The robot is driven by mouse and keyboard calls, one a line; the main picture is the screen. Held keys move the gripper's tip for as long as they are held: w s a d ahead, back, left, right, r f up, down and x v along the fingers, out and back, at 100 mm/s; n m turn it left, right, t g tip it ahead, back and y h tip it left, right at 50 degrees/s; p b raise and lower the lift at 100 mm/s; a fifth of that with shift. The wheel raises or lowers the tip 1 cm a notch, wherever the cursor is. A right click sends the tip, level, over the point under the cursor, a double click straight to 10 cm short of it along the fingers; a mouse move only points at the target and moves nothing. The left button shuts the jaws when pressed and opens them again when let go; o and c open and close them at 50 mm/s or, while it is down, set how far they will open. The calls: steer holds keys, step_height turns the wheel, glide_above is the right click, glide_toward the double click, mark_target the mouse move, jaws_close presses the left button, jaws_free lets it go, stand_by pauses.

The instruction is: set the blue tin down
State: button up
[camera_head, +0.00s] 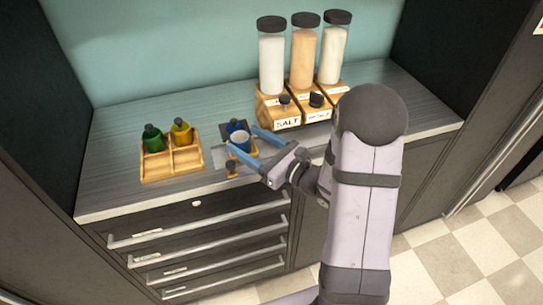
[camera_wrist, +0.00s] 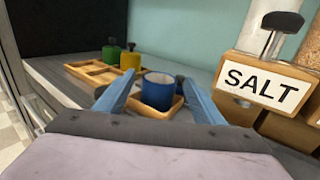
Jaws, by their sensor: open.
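In the wrist view, gaps show between the tin and both fingers (camera_wrist: 157,84). The tin's lower front is partly hidden by a finger in the head view.
A wooden divided tray (camera_head: 172,165) at the left holds a green bottle (camera_head: 153,139) and a yellow bottle (camera_head: 181,132). Tall jars (camera_head: 303,55) and a SALT box (camera_head: 282,115) stand at the right.

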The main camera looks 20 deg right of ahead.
steer(key=b+v, duration=0.1)
steer(key=v, duration=0.8)
steer(key=shift+s, duration=0.2)
steer(key=s+a+f+n+g+y, duration=0.1)
steer(key=s+a+f+n+g, duration=0.2)
steer(key=s+a+n+g, duration=0.4)
steer(key=s+a+f+n+g+y, duration=0.1)
steer(key=s+a+f+n+g, duration=0.3)
steer(key=s+a+n+g, duration=0.25)
steer(key=s+d+f+n+g+h, duration=0.35)
steer(key=s+f+n+h, duration=0.2)
steer(key=s+n, duration=0.2)
steer(key=w+d+n+t+h, duration=0.1)
steer(key=w+d+n+h, duration=0.3)
steer(key=d+n+h, duration=0.2)
steer(key=d+n, duration=0.1)
steer(key=n, duration=0.1)
steer(key=shift+r+n+t, duration=0.3)
steer(key=shift+r+t, duration=0.1)
